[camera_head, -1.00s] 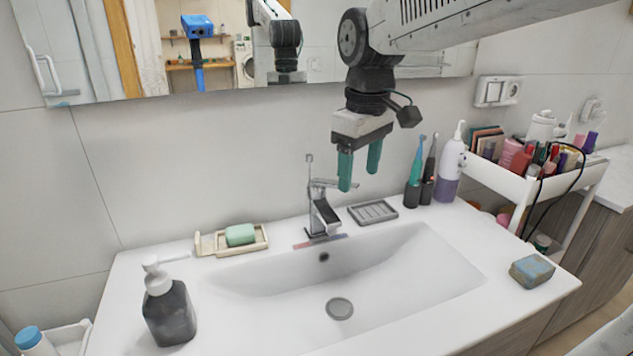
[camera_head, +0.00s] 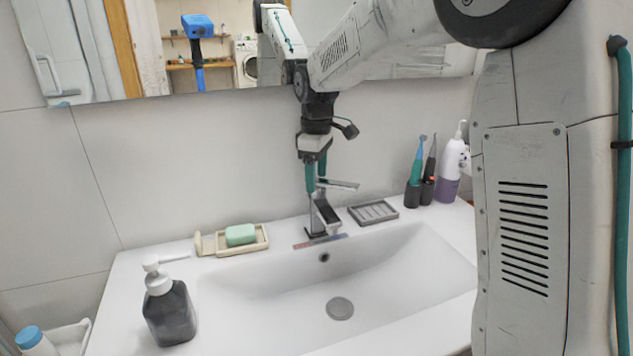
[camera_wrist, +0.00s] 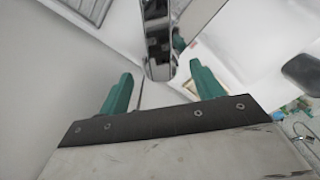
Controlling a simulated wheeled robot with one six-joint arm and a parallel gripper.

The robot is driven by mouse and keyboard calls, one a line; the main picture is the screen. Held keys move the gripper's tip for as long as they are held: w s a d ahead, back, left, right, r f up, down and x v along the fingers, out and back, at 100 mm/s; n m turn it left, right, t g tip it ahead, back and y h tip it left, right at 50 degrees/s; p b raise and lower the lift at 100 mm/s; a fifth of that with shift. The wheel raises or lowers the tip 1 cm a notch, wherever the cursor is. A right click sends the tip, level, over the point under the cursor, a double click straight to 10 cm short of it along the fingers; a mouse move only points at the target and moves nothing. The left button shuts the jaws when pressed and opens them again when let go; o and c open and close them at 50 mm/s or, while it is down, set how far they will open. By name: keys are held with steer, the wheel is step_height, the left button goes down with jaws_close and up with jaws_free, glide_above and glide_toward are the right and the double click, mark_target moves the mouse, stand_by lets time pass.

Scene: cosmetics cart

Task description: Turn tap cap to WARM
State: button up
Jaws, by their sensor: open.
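The chrome tap (camera_head: 326,214) stands at the back rim of the basin, with its flat cap lever (camera_head: 343,185) on top pointing right. A red and blue strip (camera_head: 320,242) lies at its base. My gripper (camera_head: 315,182) is open, with its green fingers pointing down at the top of the tap and partly hiding it. In the wrist view, a chrome part of the tap (camera_wrist: 157,35) shows in the gap between the two open fingers. I cannot tell whether either finger touches it.
A green soap (camera_head: 240,235) on a dish is left of the tap. A ridged grey dish (camera_head: 373,212) and toothbrushes (camera_head: 416,180) are to the right. A dark soap pump (camera_head: 169,312) stands front left. My arm covers the right side.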

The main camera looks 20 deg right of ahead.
steer(key=shift+f, duration=1.1)
steer(key=shift+c, duration=0.4)
steer(key=c, duration=1.3)
